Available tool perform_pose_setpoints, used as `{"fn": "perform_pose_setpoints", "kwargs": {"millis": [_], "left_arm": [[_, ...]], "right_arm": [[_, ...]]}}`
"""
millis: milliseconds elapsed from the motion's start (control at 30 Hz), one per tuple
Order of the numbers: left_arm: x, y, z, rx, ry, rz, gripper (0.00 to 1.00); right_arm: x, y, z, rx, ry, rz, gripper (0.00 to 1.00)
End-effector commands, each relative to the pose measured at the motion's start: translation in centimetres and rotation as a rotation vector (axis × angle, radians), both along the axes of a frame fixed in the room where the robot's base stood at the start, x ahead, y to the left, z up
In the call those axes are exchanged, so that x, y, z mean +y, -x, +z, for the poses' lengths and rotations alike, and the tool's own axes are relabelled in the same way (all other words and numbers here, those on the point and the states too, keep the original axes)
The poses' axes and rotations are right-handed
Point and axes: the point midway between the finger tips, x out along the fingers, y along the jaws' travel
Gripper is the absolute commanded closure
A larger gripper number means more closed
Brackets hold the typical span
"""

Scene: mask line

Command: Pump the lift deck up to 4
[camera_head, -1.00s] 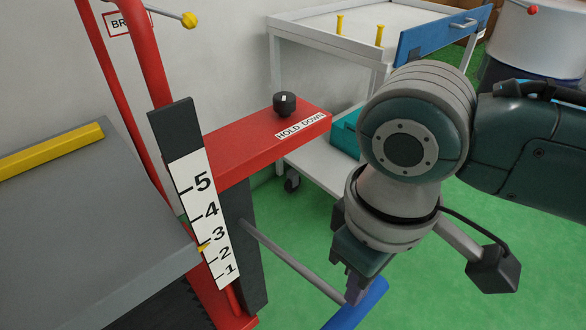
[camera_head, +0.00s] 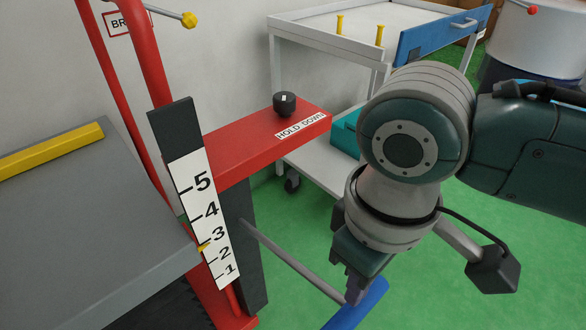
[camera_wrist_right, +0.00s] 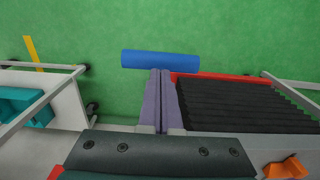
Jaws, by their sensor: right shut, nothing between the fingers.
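The grey lift deck (camera_head: 95,225) is at the left, with a yellow bar on top. A white scale numbered 1 to 5 (camera_head: 203,215) stands beside it. A small yellow pointer (camera_head: 203,248) at the deck's edge sits between the 2 and 3 marks, closer to 3. A grey rod (camera_head: 285,255) runs from the dark post to a blue grip (camera_head: 357,308), also in the right wrist view (camera_wrist_right: 160,59). My right gripper (camera_head: 355,296) is shut and empty, its fingertips at the blue grip; I cannot tell whether they touch. My left gripper is out of view.
A red arm marked HOLD DOWN (camera_head: 255,145) carries a black knob (camera_head: 284,103). A white cart (camera_head: 330,45) with a blue panel stands behind. Green floor (camera_head: 440,285) is open around the blue grip.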

Motion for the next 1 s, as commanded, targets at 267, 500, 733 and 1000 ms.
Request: {"fn": "perform_pose_setpoints", "kwargs": {"millis": [267, 500, 733, 1000], "left_arm": [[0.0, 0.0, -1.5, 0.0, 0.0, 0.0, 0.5], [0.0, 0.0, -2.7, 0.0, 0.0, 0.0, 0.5], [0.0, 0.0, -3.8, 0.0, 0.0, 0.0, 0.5], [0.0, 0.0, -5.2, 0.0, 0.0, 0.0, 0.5]], "right_arm": [[0.1, -0.1, -2.2, 0.001, 0.0, 0.0, 1.0], [0.2, -0.2, -3.9, 0.001, -0.001, 0.0, 1.0], [0.2, -0.2, -5.5, 0.0, -0.001, 0.0, 1.0], [0.3, -0.3, -7.4, 0.001, 0.0, 0.0, 1.0]]}}
